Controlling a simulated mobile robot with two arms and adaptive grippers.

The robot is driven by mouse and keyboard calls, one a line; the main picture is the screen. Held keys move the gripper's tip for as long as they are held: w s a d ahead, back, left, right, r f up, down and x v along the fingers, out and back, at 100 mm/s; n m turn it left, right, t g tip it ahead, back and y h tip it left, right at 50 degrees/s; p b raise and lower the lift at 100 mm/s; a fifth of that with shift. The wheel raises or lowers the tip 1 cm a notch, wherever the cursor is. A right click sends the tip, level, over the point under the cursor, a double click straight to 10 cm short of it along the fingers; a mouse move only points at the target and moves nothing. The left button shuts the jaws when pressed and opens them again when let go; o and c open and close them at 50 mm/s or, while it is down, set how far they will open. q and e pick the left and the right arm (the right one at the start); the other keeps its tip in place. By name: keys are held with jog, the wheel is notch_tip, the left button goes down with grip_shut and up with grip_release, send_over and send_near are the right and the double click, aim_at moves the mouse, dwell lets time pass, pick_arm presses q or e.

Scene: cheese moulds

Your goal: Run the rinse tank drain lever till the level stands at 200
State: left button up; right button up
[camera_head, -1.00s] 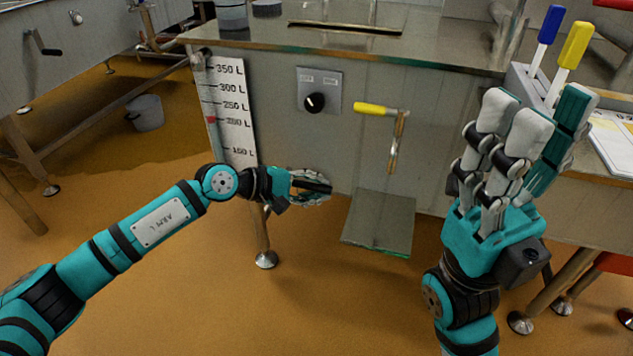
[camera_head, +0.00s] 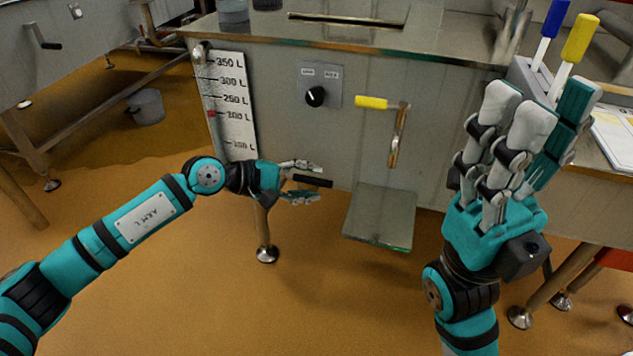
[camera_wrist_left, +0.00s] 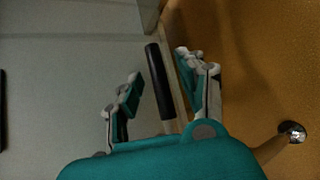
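The tank (camera_head: 440,125) has a white level scale (camera_head: 232,130) with litre marks. A red marker (camera_head: 211,114) stands beside the 200 L mark at the scale's left edge. A lever with a black grip (camera_head: 318,181) sticks out low on the tank's front. My left gripper (camera_head: 303,181) is open around this grip. In the left wrist view, the black grip (camera_wrist_left: 158,75) and its metal stem lie between the spread fingers, with gaps on both sides. My right gripper (camera_head: 535,115) is open and empty, fingers up, at the right.
A yellow-handled lever (camera_head: 371,102) and a black dial (camera_head: 315,97) are on the tank front. A flat plate (camera_head: 380,217) sits below them. Blue and yellow-handled tools (camera_head: 579,38) stand behind my right gripper. A grey bucket (camera_head: 146,107) stands at left.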

pick_arm(q)
jog(key=v, duration=0.9)
jog(key=shift+s+a, duration=0.15)
jog(key=shift+a, duration=0.1)
dwell(1.7)
